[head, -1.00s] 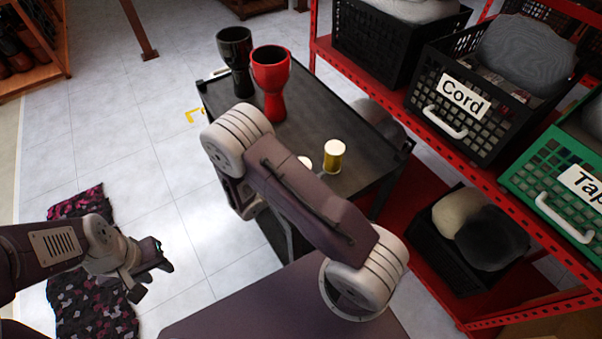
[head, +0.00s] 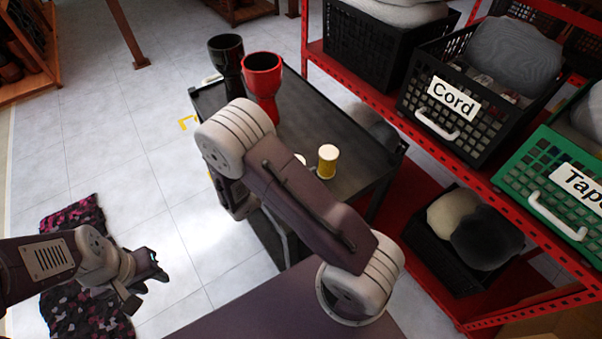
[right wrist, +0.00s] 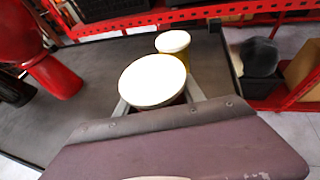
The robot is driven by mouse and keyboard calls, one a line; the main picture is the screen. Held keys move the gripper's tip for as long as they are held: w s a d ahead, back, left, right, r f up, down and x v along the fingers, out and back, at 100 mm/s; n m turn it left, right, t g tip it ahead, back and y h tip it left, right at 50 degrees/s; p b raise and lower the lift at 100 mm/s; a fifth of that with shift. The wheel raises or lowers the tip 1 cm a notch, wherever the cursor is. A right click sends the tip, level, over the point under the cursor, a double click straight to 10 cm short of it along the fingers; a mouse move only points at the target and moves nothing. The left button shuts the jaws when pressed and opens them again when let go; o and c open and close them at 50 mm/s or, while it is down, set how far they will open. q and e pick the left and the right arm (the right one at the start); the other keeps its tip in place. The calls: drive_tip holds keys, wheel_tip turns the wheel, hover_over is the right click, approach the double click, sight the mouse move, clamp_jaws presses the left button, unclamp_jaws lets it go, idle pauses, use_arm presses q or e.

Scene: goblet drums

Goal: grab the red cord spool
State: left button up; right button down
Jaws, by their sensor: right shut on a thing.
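A spool with a round white top (right wrist: 152,79) stands between the fingers of my right gripper (right wrist: 158,96) in the right wrist view. A little dark red shows on its side below the top. My right gripper is shut on it. In the head view my right arm hides that gripper and most of the spool; a bit of white top (head: 300,159) shows beside the arm. A yellow spool (head: 327,162) stands close by on the dark cart, also in the right wrist view (right wrist: 173,42). My left gripper (head: 148,275) hangs over the floor at left, its finger gap unclear.
The dark cart (head: 310,110) also carries a red goblet drum (head: 263,80) and a black one (head: 228,58) at its far end. A red shelf with a black Cord crate (head: 455,99) and a green Tape crate (head: 555,190) stands at right.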

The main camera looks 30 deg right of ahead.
drive_tip(key=s+d+r+p, duration=0.6)
drive_tip(key=s+p, duration=0.3)
drive_tip(key=p, duration=0.2)
drive_tip(key=shift+s+d+r, duration=0.3)
drive_tip(key=shift+d+r, duration=0.1)
drive_tip(key=shift+r, duration=0.4)
